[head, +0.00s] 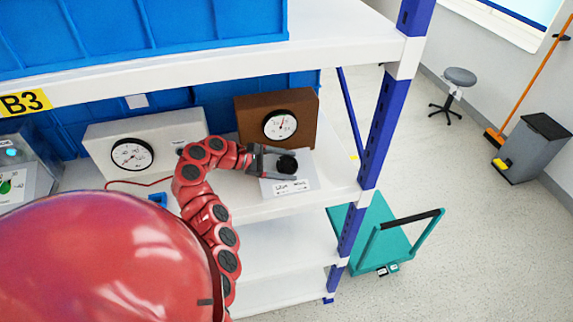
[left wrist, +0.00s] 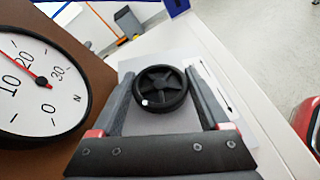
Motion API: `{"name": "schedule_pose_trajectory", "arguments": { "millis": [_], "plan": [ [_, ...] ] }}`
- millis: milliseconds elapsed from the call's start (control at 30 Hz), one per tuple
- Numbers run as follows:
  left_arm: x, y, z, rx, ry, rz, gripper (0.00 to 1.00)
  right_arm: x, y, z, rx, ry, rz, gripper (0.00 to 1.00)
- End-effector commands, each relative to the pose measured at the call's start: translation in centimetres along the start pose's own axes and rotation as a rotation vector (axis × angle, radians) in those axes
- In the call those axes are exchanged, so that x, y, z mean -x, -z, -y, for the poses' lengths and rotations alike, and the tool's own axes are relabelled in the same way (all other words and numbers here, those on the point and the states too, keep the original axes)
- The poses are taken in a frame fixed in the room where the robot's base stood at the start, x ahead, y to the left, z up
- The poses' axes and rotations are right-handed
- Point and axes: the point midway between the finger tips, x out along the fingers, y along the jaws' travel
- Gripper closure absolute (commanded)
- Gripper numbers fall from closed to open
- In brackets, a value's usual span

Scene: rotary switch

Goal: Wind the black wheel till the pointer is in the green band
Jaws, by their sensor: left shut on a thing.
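The black wheel (head: 288,164) sits on a pale panel (head: 302,184) with a printed label, on the shelf. It also shows in the left wrist view (left wrist: 161,89), spoked, with a small white dot on its lower left rim. My left gripper (head: 278,163) has its two fingers around the wheel, one on each side, shut on it. A round white dial (head: 280,126) is on a brown box (head: 306,103) behind the wheel. In the left wrist view the dial's red pointer (left wrist: 22,62) lies between 10 and 20. I see no green band on the visible part. My right gripper is out of view.
A pale box (head: 105,133) with another dial (head: 132,154) stands to the left, with a red cable in front. Blue bins (head: 180,118) are behind. A blue shelf post (head: 378,135) rises on the right. The upper shelf edge (head: 200,68) passes above the boxes.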

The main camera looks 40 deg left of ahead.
Motion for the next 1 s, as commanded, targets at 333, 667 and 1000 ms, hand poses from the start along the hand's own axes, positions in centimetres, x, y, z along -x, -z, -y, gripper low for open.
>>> {"name": "schedule_pose_trajectory", "arguments": {
  "millis": [333, 667, 1000],
  "plan": [
    [-0.1, -0.2, -0.1, -0.011, 0.017, 0.005, 0.77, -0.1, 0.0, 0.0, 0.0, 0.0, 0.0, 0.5],
    [-0.1, -0.2, -0.1, -0.011, 0.016, 0.004, 0.0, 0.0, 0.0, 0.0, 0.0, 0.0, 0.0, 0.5],
    [1.1, -0.5, -0.2, -0.008, 0.016, 0.001, 0.0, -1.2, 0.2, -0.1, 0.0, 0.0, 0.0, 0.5]
  ]
}}
